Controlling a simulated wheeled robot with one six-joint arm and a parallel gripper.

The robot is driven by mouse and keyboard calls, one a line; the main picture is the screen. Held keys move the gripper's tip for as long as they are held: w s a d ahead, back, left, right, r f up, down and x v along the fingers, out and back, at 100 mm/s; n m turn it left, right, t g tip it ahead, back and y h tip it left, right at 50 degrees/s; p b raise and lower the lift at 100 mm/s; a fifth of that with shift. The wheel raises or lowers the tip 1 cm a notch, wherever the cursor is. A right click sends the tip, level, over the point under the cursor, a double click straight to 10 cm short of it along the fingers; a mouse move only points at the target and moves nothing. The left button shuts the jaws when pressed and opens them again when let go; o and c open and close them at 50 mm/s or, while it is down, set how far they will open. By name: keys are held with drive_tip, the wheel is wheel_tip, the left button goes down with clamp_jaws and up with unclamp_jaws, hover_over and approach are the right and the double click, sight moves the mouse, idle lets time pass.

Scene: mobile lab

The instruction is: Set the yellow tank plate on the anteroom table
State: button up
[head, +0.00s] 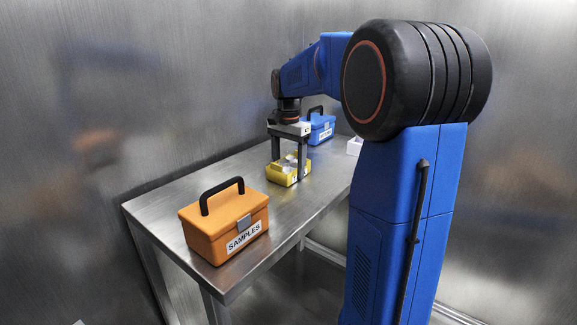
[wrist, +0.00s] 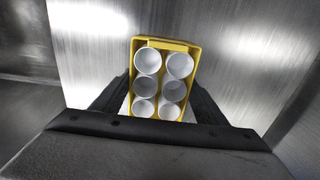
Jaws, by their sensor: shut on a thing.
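The yellow tank plate (head: 284,179) is a small yellow tray with several white round cups in it. It is at the middle of the steel table (head: 160,208) in the head view, upright, at or just above the top; I cannot tell if it touches. My gripper (head: 289,161) points down and is shut on the plate, one finger on each side. In the wrist view the plate (wrist: 150,44) sits between the dark fingers, its cups facing the camera.
An orange case (head: 205,235) labelled SAMPLES stands at the near end of the table. A blue case (head: 322,130) stands behind my gripper, and a white box (head: 354,146) is at the right, partly hidden by my arm. Bare tabletop lies between the orange case and the plate.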

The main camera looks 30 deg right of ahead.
sight(289, 163)
drive_tip(key=o, duration=1.1)
drive_tip(key=shift+f, duration=0.1)
wheel_tip(289, 163, up, 12)
drive_tip(key=shift+r, duration=0.15)
drive_tip(key=shift+s, duration=0.1)
